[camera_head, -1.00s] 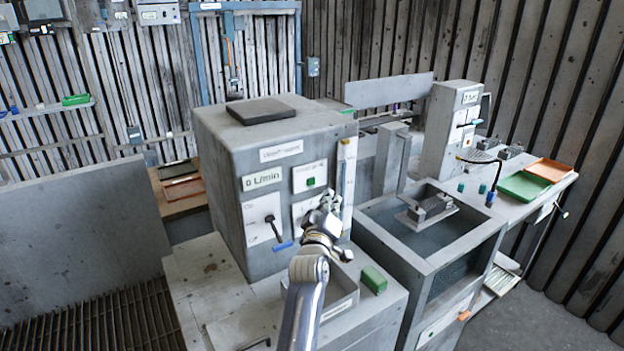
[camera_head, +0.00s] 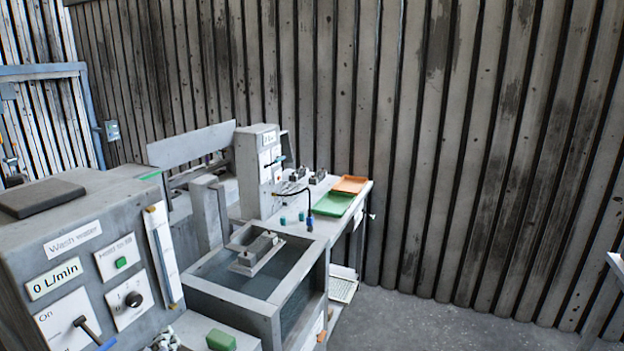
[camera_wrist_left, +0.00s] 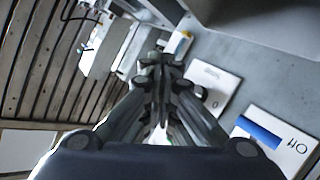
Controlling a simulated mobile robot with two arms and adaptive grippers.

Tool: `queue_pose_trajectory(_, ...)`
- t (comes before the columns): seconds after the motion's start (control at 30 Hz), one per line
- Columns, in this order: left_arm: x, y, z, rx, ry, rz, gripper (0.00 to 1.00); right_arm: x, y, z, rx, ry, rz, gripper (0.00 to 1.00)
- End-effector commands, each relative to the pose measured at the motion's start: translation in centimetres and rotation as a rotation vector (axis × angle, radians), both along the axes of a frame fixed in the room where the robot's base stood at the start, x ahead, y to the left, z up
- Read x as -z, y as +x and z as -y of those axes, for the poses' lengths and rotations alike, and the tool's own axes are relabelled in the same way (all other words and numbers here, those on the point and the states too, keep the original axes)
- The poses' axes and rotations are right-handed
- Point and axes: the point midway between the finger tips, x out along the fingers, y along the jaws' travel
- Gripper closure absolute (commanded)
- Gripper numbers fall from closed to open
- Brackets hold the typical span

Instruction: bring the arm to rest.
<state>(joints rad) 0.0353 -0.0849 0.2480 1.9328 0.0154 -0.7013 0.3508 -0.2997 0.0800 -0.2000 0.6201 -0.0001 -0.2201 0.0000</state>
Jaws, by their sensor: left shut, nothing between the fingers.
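My left gripper (camera_head: 162,340) shows only as a small part at the bottom edge of the head view, in front of the wash water cabinet (camera_head: 85,235). In the left wrist view its fingers (camera_wrist_left: 158,75) are drawn together, with nothing between them. That view looks along the cabinet front, with the blue lever handle (camera_wrist_left: 258,132) to the right of the fingers and the dial panel (camera_wrist_left: 212,85) nearer them. I cannot tell the exact gap to the panel. My right gripper is in neither view.
The cabinet display reads 0 L/min (camera_head: 54,278). A green block (camera_head: 221,340) sits on the bench near the gripper. To the right are an open tank (camera_head: 278,325) and a bench with a green tray (camera_head: 333,204) and an orange tray (camera_head: 350,184). Floor (camera_head: 430,325) at right is clear.

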Motion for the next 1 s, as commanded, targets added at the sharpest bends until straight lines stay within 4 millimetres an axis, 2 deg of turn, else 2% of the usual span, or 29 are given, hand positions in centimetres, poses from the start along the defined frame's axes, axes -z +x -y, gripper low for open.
queue_pose_trajectory(0.03,2.1,-2.7,1.4,0.055,0.052,-0.100,1.00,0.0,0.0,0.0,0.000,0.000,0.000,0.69)
queue_pose_trajectory(0.1,4.8,-6.5,3.4,0.138,0.118,-0.242,1.00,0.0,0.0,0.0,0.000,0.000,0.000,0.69)
queue_pose_trajectory(0.2,7.8,-12.4,6.1,0.258,0.197,-0.430,1.00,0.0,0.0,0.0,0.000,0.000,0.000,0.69)
queue_pose_trajectory(0.3,9.8,-17.4,8.0,0.360,0.250,-0.575,1.00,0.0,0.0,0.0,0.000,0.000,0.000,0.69)
queue_pose_trajectory(0.5,11.6,-25.4,10.5,0.516,0.311,-0.776,1.00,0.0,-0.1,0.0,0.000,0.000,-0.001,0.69)
queue_pose_trajectory(0.7,12.0,-32.1,12.0,0.651,0.350,-0.930,1.00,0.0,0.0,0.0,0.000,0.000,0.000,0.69)
queue_pose_trajectory(0.73,12.0,-33.1,12.2,0.671,0.355,-0.953,1.00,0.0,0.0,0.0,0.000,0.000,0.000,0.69)
queue_pose_trajectory(0.77,12.6,-33.2,12.3,0.676,0.358,-0.961,1.00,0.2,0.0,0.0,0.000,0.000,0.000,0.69)
queue_pose_trajectory(1.0,18.5,-31.8,12.4,0.676,0.349,-0.975,1.00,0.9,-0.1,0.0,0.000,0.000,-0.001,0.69)
